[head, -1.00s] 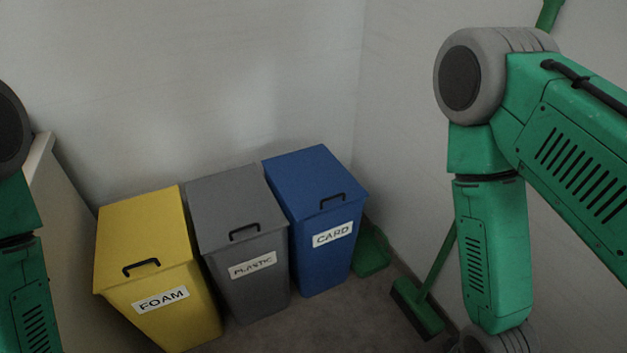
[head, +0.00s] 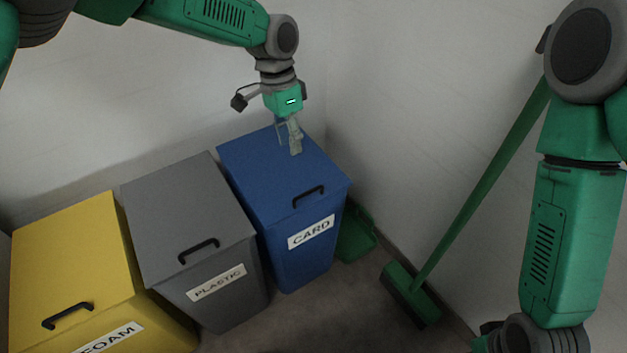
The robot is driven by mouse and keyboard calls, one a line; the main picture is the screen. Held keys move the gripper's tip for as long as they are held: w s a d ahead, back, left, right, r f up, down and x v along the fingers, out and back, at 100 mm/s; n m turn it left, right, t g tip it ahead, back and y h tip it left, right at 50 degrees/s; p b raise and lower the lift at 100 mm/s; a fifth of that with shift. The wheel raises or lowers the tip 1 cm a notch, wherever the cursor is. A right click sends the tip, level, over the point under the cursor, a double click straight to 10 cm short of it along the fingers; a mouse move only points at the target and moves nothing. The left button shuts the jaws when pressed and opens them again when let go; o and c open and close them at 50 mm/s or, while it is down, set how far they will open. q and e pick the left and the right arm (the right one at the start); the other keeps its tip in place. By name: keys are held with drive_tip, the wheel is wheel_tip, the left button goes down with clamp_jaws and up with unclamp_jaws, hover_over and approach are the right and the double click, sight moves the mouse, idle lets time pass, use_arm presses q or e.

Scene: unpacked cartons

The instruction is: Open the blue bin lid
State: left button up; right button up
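The blue bin (head: 305,262), labelled CARD, stands at the right end of a row of three bins. Its blue lid (head: 262,182) looks shut, with a black handle (head: 309,195) near the front edge. My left gripper (head: 296,150) hangs pointing down over the back part of the blue lid, behind the handle. Its fingers are small and seen nearly edge-on, so I cannot tell whether they are open or touch the lid. My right arm comes down at the right edge; its gripper is out of view.
The grey PLASTIC bin (head: 200,205) and the yellow FOAM bin (head: 75,245) stand to the left, lids shut. A green broom (head: 415,290) leans on the right wall, and a green dustpan (head: 356,235) is beside the blue bin. Walls stand close behind and right.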

use_arm(q)
drive_tip(key=b, duration=0.2)
hover_over(303, 194)
drive_tip(key=w, duration=0.1)
wheel_tip(303, 194, down, 8)
drive_tip(key=f, duration=0.1)
drive_tip(key=f+b, duration=0.1)
drive_tip(key=f, duration=0.1)
drive_tip(key=a+f, duration=0.1)
drive_tip(key=f, duration=0.1)
drive_tip(key=shift+s+f+b, duration=0.1)
drive_tip(key=shift+s+b, duration=0.2)
drive_tip(key=shift+b, duration=0.1)
drive_tip(key=shift+d+f, duration=0.1)
drive_tip(key=shift+d, duration=0.1)
drive_tip(key=shift+d, duration=0.15)
drive_tip(key=c, duration=0.7)
